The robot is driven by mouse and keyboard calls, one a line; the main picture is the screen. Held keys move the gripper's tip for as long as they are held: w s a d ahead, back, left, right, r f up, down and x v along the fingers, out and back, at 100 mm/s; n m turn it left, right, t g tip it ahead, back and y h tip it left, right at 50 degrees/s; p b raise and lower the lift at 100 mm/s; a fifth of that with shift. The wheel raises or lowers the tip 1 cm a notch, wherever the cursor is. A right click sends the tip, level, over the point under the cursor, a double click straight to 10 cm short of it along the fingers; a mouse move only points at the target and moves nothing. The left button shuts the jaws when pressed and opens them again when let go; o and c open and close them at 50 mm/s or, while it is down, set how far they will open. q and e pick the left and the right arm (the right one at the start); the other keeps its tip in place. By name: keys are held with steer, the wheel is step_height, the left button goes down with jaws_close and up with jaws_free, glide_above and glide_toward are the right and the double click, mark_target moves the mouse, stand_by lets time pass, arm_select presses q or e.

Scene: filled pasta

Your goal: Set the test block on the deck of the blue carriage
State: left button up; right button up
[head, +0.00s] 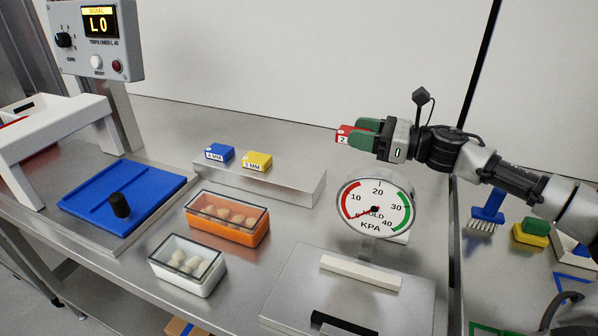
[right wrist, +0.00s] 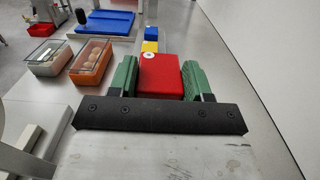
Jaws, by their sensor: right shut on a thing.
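My right gripper (head: 366,134) is shut on a red test block (head: 343,134) with a white label that starts with "2". It holds the block in the air, above and to the right of the steel step. In the right wrist view, the red block (right wrist: 160,75) sits between the two green fingers. The blue carriage (head: 90,198) is a flat blue deck at the left with a black knob (head: 120,205) standing on it. The deck is otherwise bare. My left gripper is not in view.
A blue block (head: 220,153) and a yellow block (head: 257,161) stand on the steel step (head: 290,185). An orange box (head: 225,228), a white box (head: 190,275) and a round gauge (head: 376,208) stand in front.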

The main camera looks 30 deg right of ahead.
mark_target(306, 177)
steer(key=w+a+f+p, duration=0.1)
steer(key=w+a+f, duration=0.1)
steer(key=a, duration=0.1)
steer(key=w+a+f+p, duration=0.1)
steer(key=w+a+f, duration=0.1)
steer(key=w+a+f+p, duration=0.1)
steer(key=w+a+f, duration=0.1)
steer(key=w+a, duration=0.1)
steer(key=shift+a+f, duration=0.25)
steer(key=shift+a, duration=0.1)
steer(key=shift+w+a+f, duration=0.15)
steer(key=shift+w, duration=0.05)
steer(key=shift+f, duration=1.9)
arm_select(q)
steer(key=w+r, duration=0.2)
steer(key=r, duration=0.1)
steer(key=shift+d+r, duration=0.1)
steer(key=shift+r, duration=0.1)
arm_select(e)
steer(key=shift+f, duration=0.15)
steer(key=o, duration=0.9)
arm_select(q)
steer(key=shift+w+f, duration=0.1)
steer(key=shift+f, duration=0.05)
